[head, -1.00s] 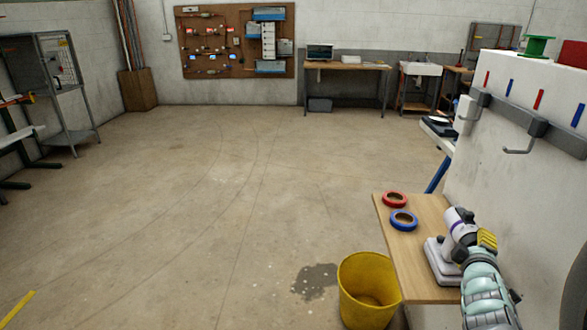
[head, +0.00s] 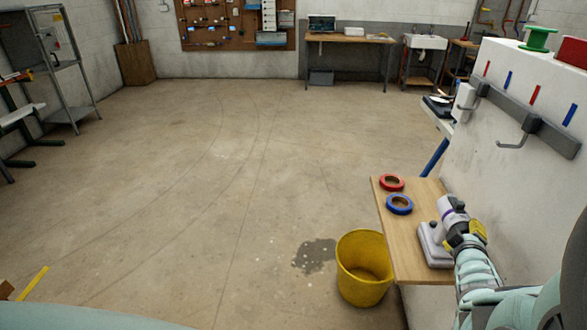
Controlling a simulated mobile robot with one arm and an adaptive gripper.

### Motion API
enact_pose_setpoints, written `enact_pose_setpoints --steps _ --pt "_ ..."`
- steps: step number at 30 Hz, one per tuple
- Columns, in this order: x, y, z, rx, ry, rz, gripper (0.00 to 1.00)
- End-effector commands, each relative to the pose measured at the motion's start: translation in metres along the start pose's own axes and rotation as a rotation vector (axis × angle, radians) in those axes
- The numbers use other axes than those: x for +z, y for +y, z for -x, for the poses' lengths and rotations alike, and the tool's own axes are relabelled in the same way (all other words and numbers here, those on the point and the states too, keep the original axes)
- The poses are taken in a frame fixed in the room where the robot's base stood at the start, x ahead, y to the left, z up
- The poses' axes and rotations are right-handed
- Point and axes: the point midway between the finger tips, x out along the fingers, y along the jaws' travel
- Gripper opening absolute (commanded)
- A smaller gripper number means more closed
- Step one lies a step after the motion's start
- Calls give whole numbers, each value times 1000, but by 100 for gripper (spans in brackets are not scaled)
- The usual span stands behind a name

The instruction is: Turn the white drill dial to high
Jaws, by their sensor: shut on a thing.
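The white drill (head: 447,206) stands on the wooden table at the lower right, with a wide pale base (head: 431,244) and a purple band on its body. Its dial cannot be made out; my gripper hides that side. My gripper (head: 463,237), dark with yellow parts, is at the right side of the drill, shut on it. The fingertips and the exact part between them are too small and covered to tell. My pale green arm reaches up to it from the lower right.
A red tape roll (head: 391,183) and a blue tape roll (head: 399,204) lie on the wooden table (head: 408,248), left of the drill. A yellow bucket (head: 363,268) stands on the floor beside it. A white wall panel with a hook (head: 515,140) rises at right.

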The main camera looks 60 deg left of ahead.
Motion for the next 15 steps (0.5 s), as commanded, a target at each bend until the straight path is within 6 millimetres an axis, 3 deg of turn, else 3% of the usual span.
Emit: enact_pose_setpoints --steps 14,15 --pt "0 -2 0 -5 0 -3 20" --pt "0 -2 0 -5 0 -3 60"
